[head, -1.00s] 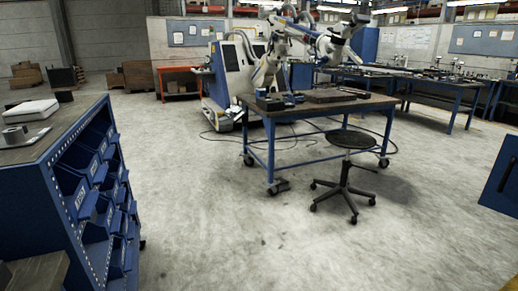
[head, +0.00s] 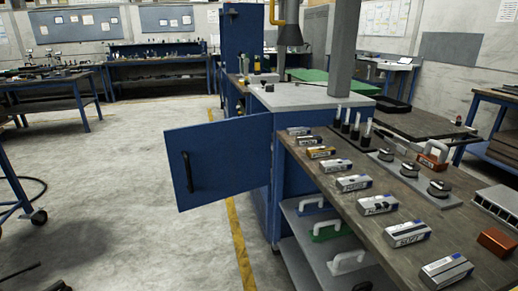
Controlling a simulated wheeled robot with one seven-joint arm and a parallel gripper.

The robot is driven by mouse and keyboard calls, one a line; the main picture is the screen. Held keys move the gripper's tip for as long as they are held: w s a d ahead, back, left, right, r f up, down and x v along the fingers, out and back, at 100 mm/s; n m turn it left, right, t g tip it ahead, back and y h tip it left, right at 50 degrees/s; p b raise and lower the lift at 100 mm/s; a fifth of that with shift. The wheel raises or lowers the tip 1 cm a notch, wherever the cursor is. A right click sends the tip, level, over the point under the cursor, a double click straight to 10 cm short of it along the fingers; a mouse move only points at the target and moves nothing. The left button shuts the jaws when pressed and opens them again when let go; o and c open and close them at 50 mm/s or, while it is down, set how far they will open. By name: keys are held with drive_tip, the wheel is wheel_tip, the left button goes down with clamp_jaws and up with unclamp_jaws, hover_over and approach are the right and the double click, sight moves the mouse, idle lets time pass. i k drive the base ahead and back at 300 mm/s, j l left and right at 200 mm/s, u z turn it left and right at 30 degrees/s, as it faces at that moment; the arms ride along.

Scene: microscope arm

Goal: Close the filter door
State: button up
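The filter door (head: 218,160) is a blue panel with a dark vertical handle (head: 188,171) near its left edge. It stands wide open in the head view, swung out to the left over the floor. Its right edge meets a blue cabinet (head: 258,205) with a grey top (head: 305,96). The inside of the cabinet is hidden from this angle. My gripper is not in view.
A workbench (head: 340,205) with several small labelled boxes and dark knobs fills the right foreground. Shelves (head: 318,240) with handled items sit under it. The floor (head: 120,190) left of the door is mostly clear, with a yellow line (head: 240,248) near the cabinet.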

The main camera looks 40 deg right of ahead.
sight(212, 162)
drive_tip(key=i+j+z, duration=0.3)
drive_tip(key=j+z, duration=0.15)
drive_tip(key=i+j+z, duration=0.2)
drive_tip(key=j, duration=0.25)
drive_tip(key=j+z, duration=0.55)
drive_tip(key=i+j+z, duration=0.1)
drive_tip(key=z, duration=0.2)
drive_tip(key=i+j+z, duration=0.1)
drive_tip(key=j+z, duration=0.2)
drive_tip(key=j, duration=0.15)
drive_tip(key=i+j+z, duration=0.1)
drive_tip(key=j+z, duration=0.25)
drive_tip(key=i+j+u, duration=0.1)
drive_tip(key=u, duration=0.3)
drive_tip(key=i+j+u, duration=0.1)
drive_tip(key=u, duration=0.35)
drive_tip(key=i+j+u, duration=0.15)
drive_tip(key=u, duration=0.25)
